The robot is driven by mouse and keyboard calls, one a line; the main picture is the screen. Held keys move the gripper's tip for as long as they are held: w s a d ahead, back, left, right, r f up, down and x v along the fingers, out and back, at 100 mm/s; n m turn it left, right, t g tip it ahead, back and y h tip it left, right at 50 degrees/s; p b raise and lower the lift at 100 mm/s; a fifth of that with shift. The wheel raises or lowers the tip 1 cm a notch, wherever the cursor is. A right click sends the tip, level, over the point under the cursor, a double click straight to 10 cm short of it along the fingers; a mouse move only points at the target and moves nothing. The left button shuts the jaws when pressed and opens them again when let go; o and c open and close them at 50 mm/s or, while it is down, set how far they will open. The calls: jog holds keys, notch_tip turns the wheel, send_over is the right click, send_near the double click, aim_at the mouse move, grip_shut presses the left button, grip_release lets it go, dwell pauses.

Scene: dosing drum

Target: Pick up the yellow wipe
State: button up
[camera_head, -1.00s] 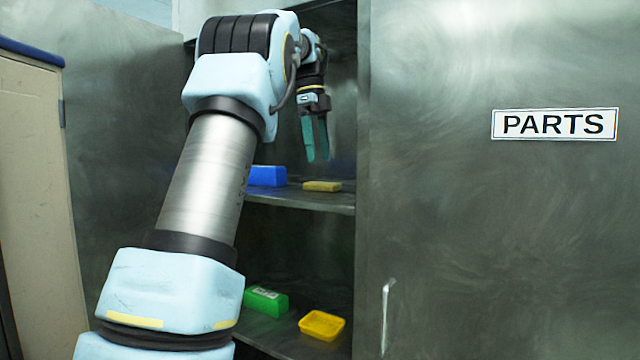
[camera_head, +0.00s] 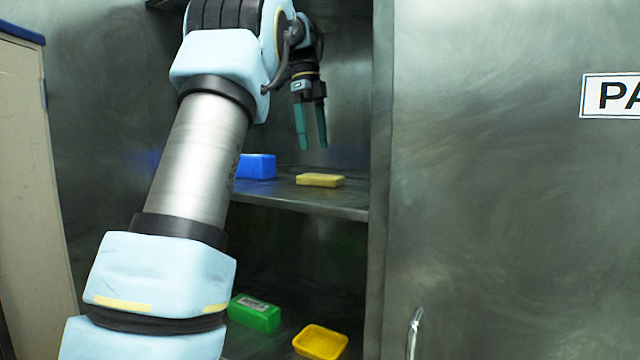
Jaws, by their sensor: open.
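The yellow wipe (camera_head: 320,180) is a small flat, dull-yellow block lying on the upper shelf (camera_head: 300,202) of the open cabinet, near its front edge. My gripper (camera_head: 312,148) points down with its two teal fingers apart and nothing between them. In the picture it is above the wipe, with a gap between the fingertips and the wipe. How far it is in depth from the wipe I cannot tell.
A blue box (camera_head: 257,167) sits on the same shelf, left of the wipe, partly hidden by my arm. On the lower level are a green box (camera_head: 254,313) and a yellow tray (camera_head: 321,342). The cabinet door with a handle (camera_head: 414,335) stands at the right.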

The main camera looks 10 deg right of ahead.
aim_at(320, 175)
notch_tip(320, 175, down, 2)
jog(key=shift+s+d+f, duration=0.1)
jog(key=shift+d+f, duration=0.05)
jog(key=shift+f, duration=0.05)
jog(key=shift+s+d+f, duration=0.15)
jog(key=shift+f, duration=0.7)
jog(key=shift+s+d+f, duration=0.15)
jog(key=shift+f, duration=0.65)
jog(key=shift+s+d+f, duration=0.15)
jog(key=shift+f, duration=0.7)
jog(key=c, duration=1.3)
jog(key=shift+r, duration=0.1)
notch_tip(320, 175, up, 10)
jog(key=shift+p, duration=0.4)
